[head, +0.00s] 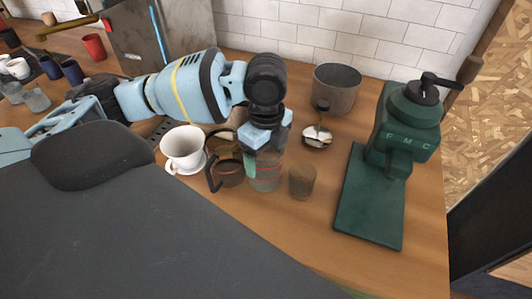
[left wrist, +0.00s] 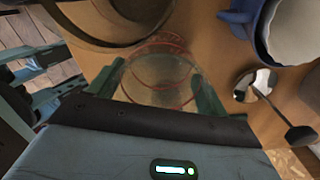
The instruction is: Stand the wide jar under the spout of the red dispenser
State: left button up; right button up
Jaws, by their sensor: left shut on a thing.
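A clear glass jar with red rings (head: 265,177) is between the fingers of my left gripper (head: 264,150), which is shut on it from above. In the left wrist view the jar (left wrist: 160,78) shows between the two green fingers (left wrist: 165,90). I cannot tell whether its base touches the wooden counter. I take it to be the wide jar. No red dispenser or spout of one shows in either view. My right gripper is not in view.
A dark-handled carafe (head: 228,172) and a white cup (head: 184,148) stand left of the jar. A small glass (head: 302,182) stands close right. A scoop (head: 317,138), grey pot (head: 337,88) and green grinder (head: 402,135) are further right. The front right counter is clear.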

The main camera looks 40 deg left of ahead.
pick_arm(q)
jog(key=shift+f, duration=0.1)
jog(key=o, duration=1)
jog(key=shift+o, duration=0.3)
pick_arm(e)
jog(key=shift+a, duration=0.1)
pick_arm(q)
notch_tip(320, 180, up, 12)
jog(key=p, duration=0.1)
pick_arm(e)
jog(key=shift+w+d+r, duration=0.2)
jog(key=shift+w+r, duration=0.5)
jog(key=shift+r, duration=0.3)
